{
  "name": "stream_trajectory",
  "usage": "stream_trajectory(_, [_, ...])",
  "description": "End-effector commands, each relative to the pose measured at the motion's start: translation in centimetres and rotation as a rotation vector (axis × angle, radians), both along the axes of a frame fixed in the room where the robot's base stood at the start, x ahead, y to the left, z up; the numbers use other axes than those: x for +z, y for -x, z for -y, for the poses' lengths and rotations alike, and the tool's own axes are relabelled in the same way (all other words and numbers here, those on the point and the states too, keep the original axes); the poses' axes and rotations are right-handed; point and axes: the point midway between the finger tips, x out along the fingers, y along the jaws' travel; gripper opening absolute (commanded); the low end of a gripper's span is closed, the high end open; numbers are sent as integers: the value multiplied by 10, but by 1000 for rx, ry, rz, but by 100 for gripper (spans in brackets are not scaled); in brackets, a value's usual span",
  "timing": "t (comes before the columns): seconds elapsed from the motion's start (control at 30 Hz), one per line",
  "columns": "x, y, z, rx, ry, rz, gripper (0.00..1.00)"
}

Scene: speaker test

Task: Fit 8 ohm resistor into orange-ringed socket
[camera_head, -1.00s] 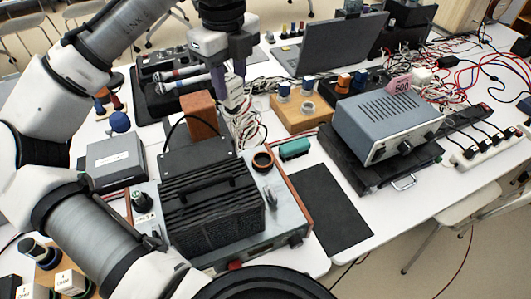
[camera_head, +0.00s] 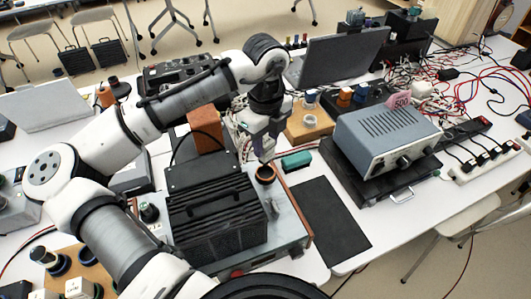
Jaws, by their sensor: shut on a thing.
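The orange-ringed socket (camera_head: 265,178) is on top of the grey instrument box (camera_head: 290,230), right of its black finned block. My gripper (camera_head: 264,153) is right above the socket, pointing down. It is shut on a small pale thing, which I take for the 8 ohm resistor; it is mostly hidden between the fingers, and no marking on it can be read. The lower end of the grip is close to the socket's far rim. I cannot tell whether it touches the rim or is apart from it.
The black finned block (camera_head: 215,220) and a brown brick-like block (camera_head: 205,130) stand left of the socket. A green box (camera_head: 296,160) lies just right of it. A wooden board (camera_head: 308,130) with a ring and the grey 500-tagged unit (camera_head: 385,138) stand further right. A dark mat (camera_head: 330,220) is bare.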

Motion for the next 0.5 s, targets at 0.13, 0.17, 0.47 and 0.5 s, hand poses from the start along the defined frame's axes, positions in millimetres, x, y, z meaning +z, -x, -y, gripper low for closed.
stream_trajectory(0.13, [-12, 0, 0, 1, 0, 1, 9])
stream_trajectory(0.17, [-15, 0, 0, 1, 0, 0, 9])
stream_trajectory(0.47, [-49, 0, 0, -1, 0, 0, 9])
stream_trajectory(0.5, [-50, 0, 0, -1, 0, 0, 9])
